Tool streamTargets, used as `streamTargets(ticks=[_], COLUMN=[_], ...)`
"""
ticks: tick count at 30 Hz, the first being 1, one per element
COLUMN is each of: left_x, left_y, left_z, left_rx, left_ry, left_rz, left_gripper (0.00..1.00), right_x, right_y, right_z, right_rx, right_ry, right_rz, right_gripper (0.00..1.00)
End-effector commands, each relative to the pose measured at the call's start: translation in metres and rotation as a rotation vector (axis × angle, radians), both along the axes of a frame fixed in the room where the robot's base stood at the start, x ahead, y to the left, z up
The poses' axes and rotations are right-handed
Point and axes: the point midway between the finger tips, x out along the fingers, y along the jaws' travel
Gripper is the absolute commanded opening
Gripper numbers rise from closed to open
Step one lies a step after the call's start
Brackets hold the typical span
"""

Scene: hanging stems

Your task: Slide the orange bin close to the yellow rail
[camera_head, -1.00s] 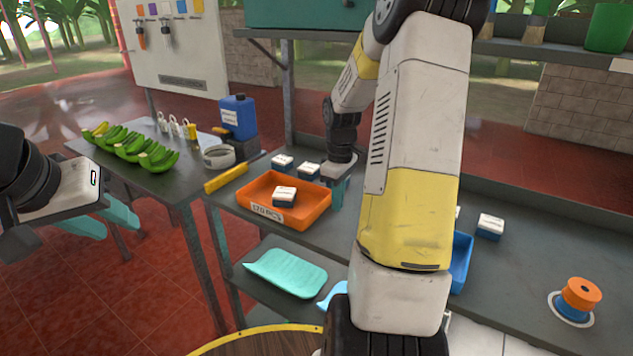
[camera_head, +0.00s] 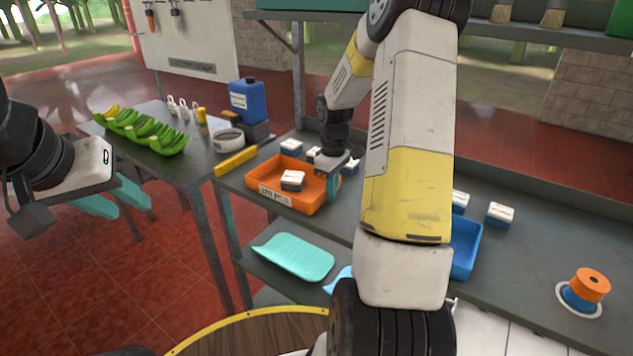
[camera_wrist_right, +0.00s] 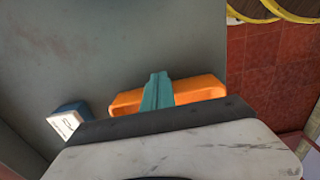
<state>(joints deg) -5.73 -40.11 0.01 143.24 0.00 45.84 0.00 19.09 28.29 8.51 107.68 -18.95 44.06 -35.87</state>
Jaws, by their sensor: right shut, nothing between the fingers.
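The orange bin (camera_head: 311,203) stands on the grey table with a white-topped box (camera_head: 293,180) in it. The yellow rail (camera_head: 236,161) lies at the table's left edge, a short gap to the left of the bin. My right gripper (camera_head: 333,192) is shut and empty, pointing down beside the bin's right wall. In the right wrist view its teal fingers (camera_wrist_right: 157,90) overlap the orange bin (camera_wrist_right: 200,88); I cannot tell whether they touch it. My left gripper (camera_head: 121,202) is open and empty at the left, away from the table.
Several white-topped boxes (camera_head: 291,145) stand behind the bin, near my right gripper. A blue bin (camera_head: 466,248) is to the right, partly hidden by my right arm. A side table with green bananas (camera_head: 145,133) and a blue jug (camera_head: 247,101) is at the left.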

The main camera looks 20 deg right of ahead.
Motion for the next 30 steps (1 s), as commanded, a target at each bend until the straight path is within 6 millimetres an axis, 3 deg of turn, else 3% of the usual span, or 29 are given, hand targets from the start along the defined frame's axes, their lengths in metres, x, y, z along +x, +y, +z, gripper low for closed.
streamTargets(ticks=[12, 17, 30], left_x=[0.0, 0.0, 0.0], left_y=[0.0, 0.0, 0.0], left_z=[0.0, 0.0, 0.0], left_rx=[0.0, 0.0, 0.0], left_ry=[0.0, 0.0, 0.0], left_rz=[0.0, 0.0, 0.0], left_gripper=[0.36, 0.36, 0.36], right_x=[0.077, 0.085, 0.084], right_y=[0.061, 0.067, 0.067], right_z=[-0.001, 0.0, 0.0], right_rx=[0.0, 0.001, 0.001], right_ry=[-0.002, -0.001, -0.001], right_rz=[0.004, 0.001, 0.001], right_gripper=[0.0, 0.0, 0.0])
